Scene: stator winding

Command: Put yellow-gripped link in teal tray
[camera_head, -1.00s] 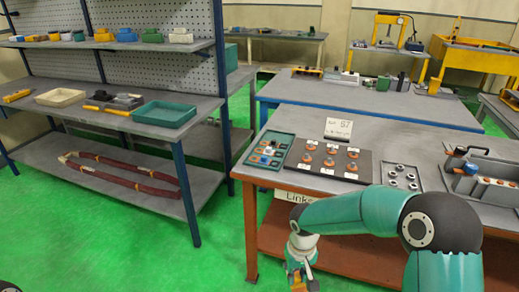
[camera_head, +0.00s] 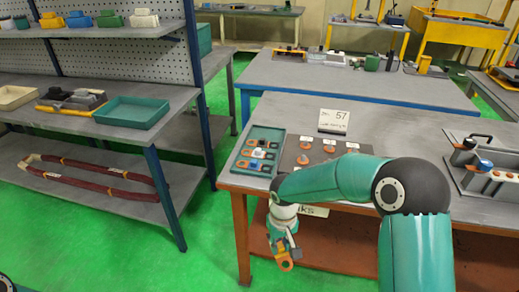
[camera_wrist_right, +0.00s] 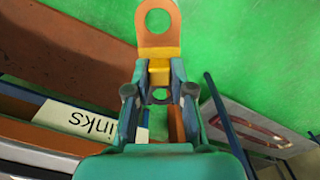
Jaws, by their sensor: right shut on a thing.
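My right gripper (camera_head: 283,246) hangs in front of the near table's left end, below the tabletop. It is shut on a copper-orange link (camera_head: 286,265) with a round hole at its end. In the right wrist view the link (camera_wrist_right: 157,38) sticks out past the fingertips (camera_wrist_right: 159,78), and its yellow grip (camera_wrist_right: 159,72) is between them. Another teal tray (camera_head: 133,112), which looks empty, stands on the shelf at left. My left gripper is not in view.
A dark board (camera_head: 297,157) with orange pieces lies beside the table's tray, partly behind my arm. A number sign (camera_head: 333,121) stands behind it. A grey toolbox (camera_head: 490,170) is at right. Green floor (camera_head: 215,225) is free between shelf and table.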

